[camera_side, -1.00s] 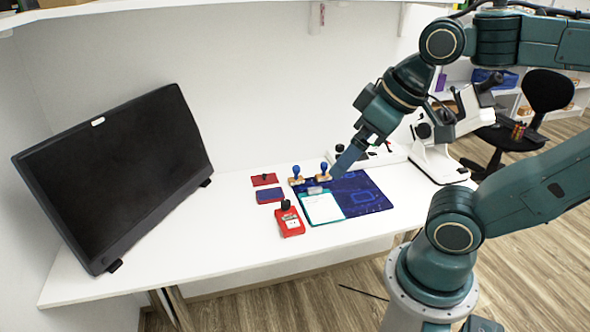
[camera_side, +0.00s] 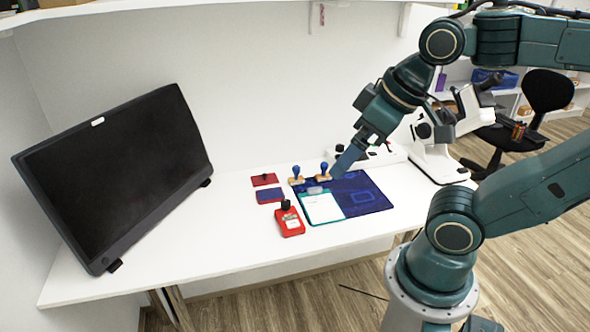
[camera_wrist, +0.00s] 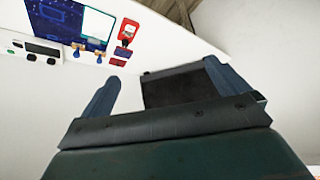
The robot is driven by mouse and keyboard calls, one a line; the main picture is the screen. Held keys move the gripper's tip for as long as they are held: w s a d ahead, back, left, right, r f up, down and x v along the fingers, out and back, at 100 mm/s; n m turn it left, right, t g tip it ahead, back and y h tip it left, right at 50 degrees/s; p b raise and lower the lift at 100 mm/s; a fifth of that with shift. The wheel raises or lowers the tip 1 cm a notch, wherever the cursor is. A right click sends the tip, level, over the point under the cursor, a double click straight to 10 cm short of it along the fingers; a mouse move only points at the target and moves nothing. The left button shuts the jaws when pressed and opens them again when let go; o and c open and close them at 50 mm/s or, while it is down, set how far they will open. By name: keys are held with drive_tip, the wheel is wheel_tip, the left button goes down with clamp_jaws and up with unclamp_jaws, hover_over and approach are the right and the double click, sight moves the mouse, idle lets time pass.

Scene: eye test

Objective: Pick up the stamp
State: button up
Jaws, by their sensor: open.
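Two stamps with blue knob handles and wooden bases stand upright side by side at the mat's back left corner, a left stamp (camera_side: 297,176) and a right stamp (camera_side: 324,173). In the wrist view they are small at the upper left, one stamp (camera_wrist: 75,50) beside another stamp (camera_wrist: 99,54). My gripper (camera_side: 338,171) appears close to the right stamp in the side view; the exact gap is unclear. In the wrist view my gripper (camera_wrist: 161,70) is open, with nothing between its fingers and both stamps off to the left of them.
A blue patterned mat (camera_side: 370,198) carries a clipboard (camera_side: 321,208). Red and blue pads (camera_side: 269,195) and a red box with a black knob (camera_side: 290,221) lie left of it. A black monitor (camera_side: 115,175) stands at left, a white microscope (camera_side: 437,160) at right. The front table is clear.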

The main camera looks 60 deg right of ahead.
drive_tip(key=c, duration=0.4)
drive_tip(key=w+d+f+m+g, duration=0.15)
drive_tip(key=w+d+m, duration=0.25)
drive_tip(key=w+d, duration=0.5)
drive_tip(key=w+d+m+g, duration=0.2)
drive_tip(key=w+d+m, duration=0.15)
drive_tip(key=w, duration=0.85)
drive_tip(key=w+d+f+m, duration=0.1)
drive_tip(key=w+d+f, duration=0.1)
drive_tip(key=d+f, duration=0.4)
drive_tip(key=w+d+f+m+g, duration=0.1)
drive_tip(key=w+d+f+m, duration=0.1)
drive_tip(key=d+f, duration=0.5)
drive_tip(key=w+d+f+m+g, duration=0.1)
drive_tip(key=w+d+f+m, duration=0.1)
drive_tip(key=w+d+f, duration=0.2)
drive_tip(key=shift+d+f+m, duration=0.25)
drive_tip(key=shift+d+f, duration=1.4)
drive_tip(key=shift+d, duration=0.15)
drive_tip(key=shift+f, duration=0.1)
